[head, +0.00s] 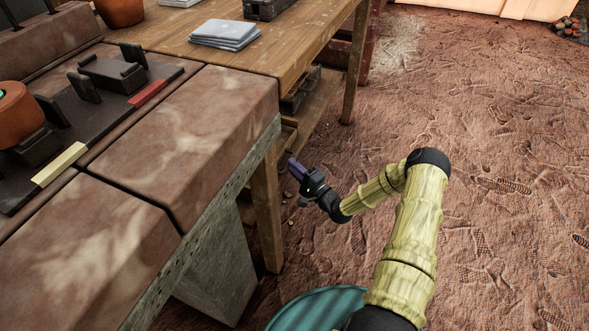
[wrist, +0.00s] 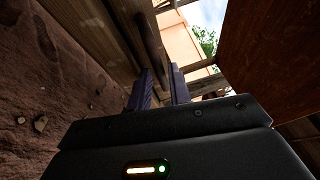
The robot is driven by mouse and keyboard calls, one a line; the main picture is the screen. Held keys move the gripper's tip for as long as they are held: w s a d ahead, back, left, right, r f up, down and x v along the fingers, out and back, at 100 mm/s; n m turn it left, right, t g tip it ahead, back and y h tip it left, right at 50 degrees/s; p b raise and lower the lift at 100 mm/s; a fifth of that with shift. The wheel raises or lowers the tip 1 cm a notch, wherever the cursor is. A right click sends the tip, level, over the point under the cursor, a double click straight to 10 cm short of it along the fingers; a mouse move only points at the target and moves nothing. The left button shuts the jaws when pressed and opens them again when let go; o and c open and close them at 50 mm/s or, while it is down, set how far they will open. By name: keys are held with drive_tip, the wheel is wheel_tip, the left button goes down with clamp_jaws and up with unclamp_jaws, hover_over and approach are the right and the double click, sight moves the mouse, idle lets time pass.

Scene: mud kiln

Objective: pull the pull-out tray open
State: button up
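My gripper (head: 294,170) is low beside the front of the wooden table, just right of the clay-topped bench. In the wrist view, its two purple fingers (wrist: 161,88) stand apart with a gap between them. A wooden front with a dark rounded bar (wrist: 150,35), which looks like the pull-out tray and its handle, lies just beyond the fingertips. I cannot tell whether the fingers touch the bar or are around it. In the head view, wooden boards (head: 312,118) show under the tabletop; the bench corner hides much of that area, and I cannot make out the tray's front clearly.
The clay-topped bench (head: 190,130) and a table leg (head: 266,210) stand close left of my gripper. A dark metal box (head: 301,90) sits under the tabletop. Folded cloths (head: 225,34) lie on the table. The earth floor (head: 480,130) to the right is clear.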

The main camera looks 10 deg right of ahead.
clamp_jaws()
drive_tip(key=shift+d, duration=0.15)
